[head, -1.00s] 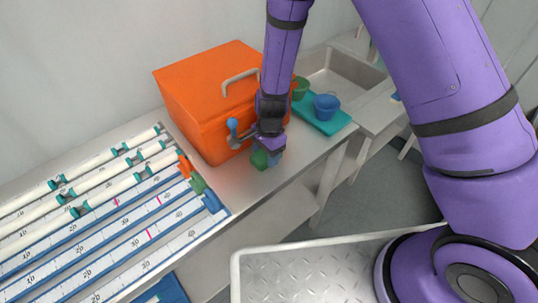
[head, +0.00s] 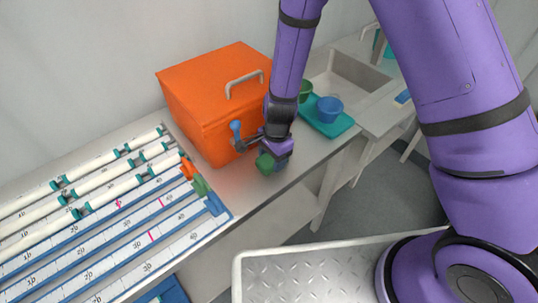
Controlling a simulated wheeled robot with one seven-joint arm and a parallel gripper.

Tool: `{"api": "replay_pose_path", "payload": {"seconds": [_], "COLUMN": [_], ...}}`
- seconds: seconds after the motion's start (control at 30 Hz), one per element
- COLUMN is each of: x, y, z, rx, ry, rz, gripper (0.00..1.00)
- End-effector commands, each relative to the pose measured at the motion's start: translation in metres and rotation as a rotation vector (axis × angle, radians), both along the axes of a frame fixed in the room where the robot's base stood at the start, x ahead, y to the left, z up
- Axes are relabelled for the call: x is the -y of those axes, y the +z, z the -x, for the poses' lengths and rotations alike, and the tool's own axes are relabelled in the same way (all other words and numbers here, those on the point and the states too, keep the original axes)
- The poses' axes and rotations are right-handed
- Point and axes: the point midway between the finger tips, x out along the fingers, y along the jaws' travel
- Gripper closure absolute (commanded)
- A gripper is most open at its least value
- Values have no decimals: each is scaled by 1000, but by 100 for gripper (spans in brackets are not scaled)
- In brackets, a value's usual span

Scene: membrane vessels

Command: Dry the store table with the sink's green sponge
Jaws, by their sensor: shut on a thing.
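My gripper (head: 275,157) points down over the grey table (head: 236,186), in front of the orange box. It is shut on a green sponge (head: 265,164), whose left part shows beside the fingers. The sponge is low, at the table's surface near its front edge; I cannot tell for sure whether it touches. No water is clearly visible on the table.
The orange box (head: 205,100) with a grey handle stands close behind my gripper. A teal tray (head: 338,127) holds a blue bowl (head: 328,109) and a green bowl (head: 305,90). A sink (head: 355,75) lies beyond. Racks of white tubes and rulers (head: 110,222) fill the left.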

Motion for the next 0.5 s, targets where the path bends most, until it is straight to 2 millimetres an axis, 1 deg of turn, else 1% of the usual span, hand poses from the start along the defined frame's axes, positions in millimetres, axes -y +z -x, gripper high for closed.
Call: {"api": "replay_pose_path", "payload": {"seconds": [0.23, 0.5], "x": [-2, -13], "y": [-4, -6], "z": [2, -14], "rx": [-4, -4], "ry": [3, 6], "rz": [1, 2], "gripper": [61, 61]}}
